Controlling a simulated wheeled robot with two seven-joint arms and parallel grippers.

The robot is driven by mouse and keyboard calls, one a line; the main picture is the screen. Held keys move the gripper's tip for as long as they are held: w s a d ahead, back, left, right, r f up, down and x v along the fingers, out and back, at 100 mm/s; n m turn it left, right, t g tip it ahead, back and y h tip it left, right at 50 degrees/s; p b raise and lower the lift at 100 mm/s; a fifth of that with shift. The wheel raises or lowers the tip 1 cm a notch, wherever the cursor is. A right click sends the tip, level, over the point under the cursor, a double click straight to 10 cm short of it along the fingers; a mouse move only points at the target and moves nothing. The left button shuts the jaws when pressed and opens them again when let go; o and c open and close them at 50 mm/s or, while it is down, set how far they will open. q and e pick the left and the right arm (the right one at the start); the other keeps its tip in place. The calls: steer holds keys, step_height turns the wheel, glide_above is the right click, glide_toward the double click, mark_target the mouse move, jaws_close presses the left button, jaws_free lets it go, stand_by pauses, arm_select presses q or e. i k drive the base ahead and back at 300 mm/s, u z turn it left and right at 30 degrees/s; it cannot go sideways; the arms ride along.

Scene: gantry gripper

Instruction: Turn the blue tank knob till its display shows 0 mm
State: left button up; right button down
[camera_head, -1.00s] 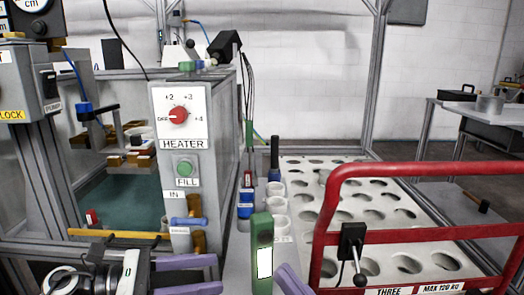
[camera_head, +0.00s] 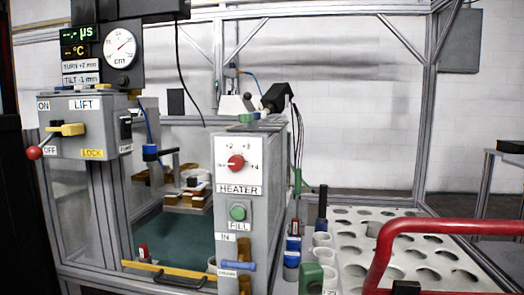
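The display panel at the upper left has a plate that appears to read TURN +7 mm (camera_head: 82,66) and one that appears to read TILT -1 mm (camera_head: 81,78). The open tank (camera_head: 190,238) with dark green liquid is left of the heater column. A small blue knob-like part (camera_head: 150,152) sits on a dark rod above the tank's left side. A blue handle (camera_head: 237,265) is low on the column, under the IN label. I cannot tell which blue part is the tank knob. Neither gripper is in view.
The heater column (camera_head: 238,160) has a red dial and green FILL button. The LIFT box (camera_head: 84,125) with a red-balled lever is at left. A white rack with holes (camera_head: 410,245) and a red rail (camera_head: 440,226) are at right. A yellow bar (camera_head: 170,271) crosses the tank front.

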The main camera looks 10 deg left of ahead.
mark_target(257, 116)
steer(key=k, duration=1.2)
steer(key=u, duration=0.6)
steer(key=i, duration=1.45)
steer(key=z, duration=0.6)
